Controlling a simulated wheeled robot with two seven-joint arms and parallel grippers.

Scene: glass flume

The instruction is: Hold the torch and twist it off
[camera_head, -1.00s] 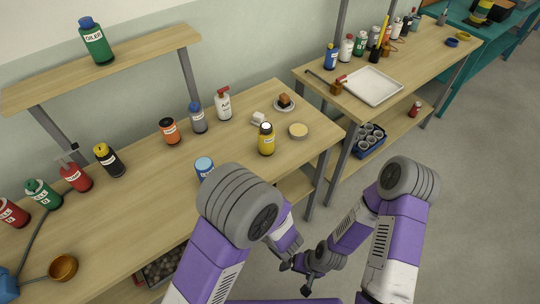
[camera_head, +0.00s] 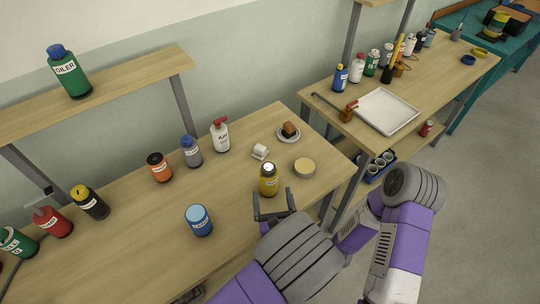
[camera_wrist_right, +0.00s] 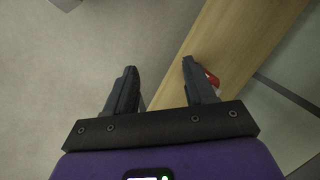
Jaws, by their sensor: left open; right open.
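A yellow cylinder (camera_head: 268,181) with a pale round top and a dark label stands upright near the right end of the near bench; it appears to be the torch. My left gripper (camera_head: 274,203) is open and empty just on the near side of it, its two fingers apart and pointing toward it. I cannot tell whether a finger touches it. My right gripper (camera_wrist_right: 160,78) is open and empty in the right wrist view, over the floor and a board edge; in the head view it is hidden.
Close to the torch are a round tan lid (camera_head: 304,168), a white cup (camera_head: 260,151), a plate with a brown block (camera_head: 289,132) and a blue can (camera_head: 199,220). Bottles line the back. A second bench holds a white tray (camera_head: 387,110).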

